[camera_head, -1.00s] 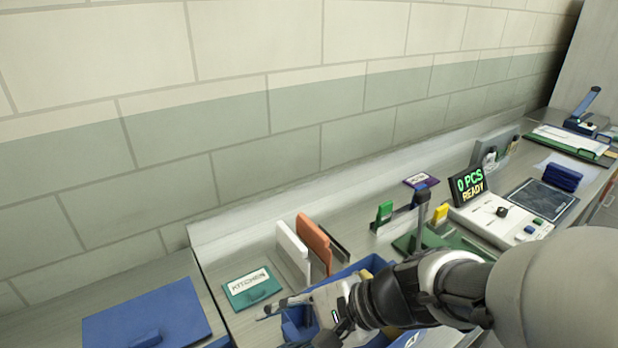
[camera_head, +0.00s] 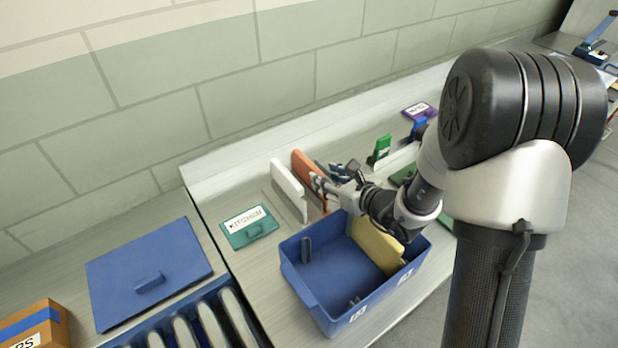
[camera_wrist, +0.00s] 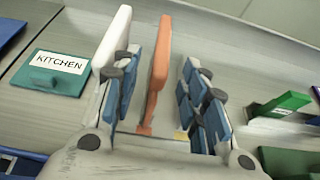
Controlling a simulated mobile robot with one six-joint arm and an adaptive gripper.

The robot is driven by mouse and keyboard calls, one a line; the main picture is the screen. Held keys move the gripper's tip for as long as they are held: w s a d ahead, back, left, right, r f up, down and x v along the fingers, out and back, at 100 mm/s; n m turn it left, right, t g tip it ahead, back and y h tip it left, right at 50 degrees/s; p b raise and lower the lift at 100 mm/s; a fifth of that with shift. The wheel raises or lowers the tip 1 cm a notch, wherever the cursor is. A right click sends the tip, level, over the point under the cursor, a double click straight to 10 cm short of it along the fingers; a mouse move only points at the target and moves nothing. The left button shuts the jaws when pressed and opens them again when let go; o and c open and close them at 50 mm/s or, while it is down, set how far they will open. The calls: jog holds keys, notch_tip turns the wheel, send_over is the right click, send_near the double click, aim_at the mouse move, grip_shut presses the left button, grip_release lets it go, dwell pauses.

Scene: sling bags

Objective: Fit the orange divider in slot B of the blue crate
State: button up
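The orange divider (camera_head: 302,168) stands upright at the back of the bench, right of a white divider (camera_head: 287,188). My gripper (camera_wrist: 160,96) is open, with the orange divider (camera_wrist: 161,62) between its fingers; gaps show on both sides in the wrist view. The left finger is close to the white divider (camera_wrist: 113,38). In the head view my gripper (camera_head: 331,180) partly covers the orange divider. The blue crate (camera_head: 319,309) is in front, with two white labels on its front wall, too small to read surely. A yellow divider (camera_head: 376,246) stands inside toward its right end.
A teal KITCHEN lid (camera_head: 249,228) lies left of the dividers. A blue lid (camera_head: 150,270) and a slotted blue tray (camera_head: 187,325) are further left. A green block (camera_head: 379,149) stands to the right. The crate's left part is empty.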

aim_at(308, 166)
jog(key=x, duration=0.4)
jog(key=shift+b, duration=0.35)
jog(key=x, duration=0.2)
jog(key=b+x, duration=0.1)
jog(key=x, duration=0.2)
jog(key=shift+w+a+r, duration=0.2)
jog(key=shift+w, duration=0.25)
jog(key=shift+c, duration=0.5)
grip_shut()
jog(key=shift+r, duration=0.1)
